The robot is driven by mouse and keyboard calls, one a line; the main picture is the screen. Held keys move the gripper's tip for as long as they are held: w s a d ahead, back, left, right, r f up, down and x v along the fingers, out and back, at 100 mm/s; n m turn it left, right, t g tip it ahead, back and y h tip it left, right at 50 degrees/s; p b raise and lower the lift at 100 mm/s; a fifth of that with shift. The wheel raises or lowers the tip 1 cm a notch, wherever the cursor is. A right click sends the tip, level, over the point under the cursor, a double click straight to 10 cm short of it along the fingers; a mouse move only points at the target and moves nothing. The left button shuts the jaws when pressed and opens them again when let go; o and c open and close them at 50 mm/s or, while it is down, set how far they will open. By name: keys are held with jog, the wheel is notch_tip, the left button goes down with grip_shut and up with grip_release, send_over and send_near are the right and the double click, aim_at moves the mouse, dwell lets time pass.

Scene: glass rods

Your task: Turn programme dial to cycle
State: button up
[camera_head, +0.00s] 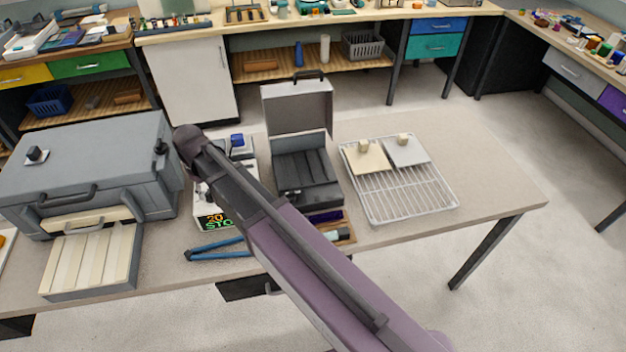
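A small white controller (201,213) stands on the table, left of my arm. A blue knob (237,140) shows just beyond my arm, near the controller. A large grey box-shaped unit (90,165) stands at the left, with a dark knob (160,148) on its right end and a small black and white fitting (37,154) on top. I cannot make out a dial marked with cycles. My arm crosses the middle of the picture, and I cannot see my gripper.
A grey tray with cream bars (88,262) lies in front of the grey unit. Blue tongs (215,253) lie near the front edge. An open grey case (297,107) and a wire rack (412,196) with two square plates stand right. The table's right end is clear.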

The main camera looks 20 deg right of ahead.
aim_at(208, 191)
jog(key=n, duration=0.9)
notch_tip(208, 191, up, 14)
jog(key=p, duration=1.4)
jog(key=s+d+f+m+b, duration=0.3)
jog(key=d+m, duration=0.2)
jog(key=d, duration=0.4)
jog(key=s+d+f+m+b, duration=0.2)
jog(key=d+m, duration=0.4)
jog(key=d, duration=0.4)
jog(key=s+d+f+m+b, duration=0.3)
jog(key=s+d+m, duration=0.1)
jog(key=d, duration=0.5)
jog(key=shift+d+f+m+b, duration=0.15)
jog(key=shift+f+m+b, duration=0.2)
jog(key=shift+m, duration=0.35)
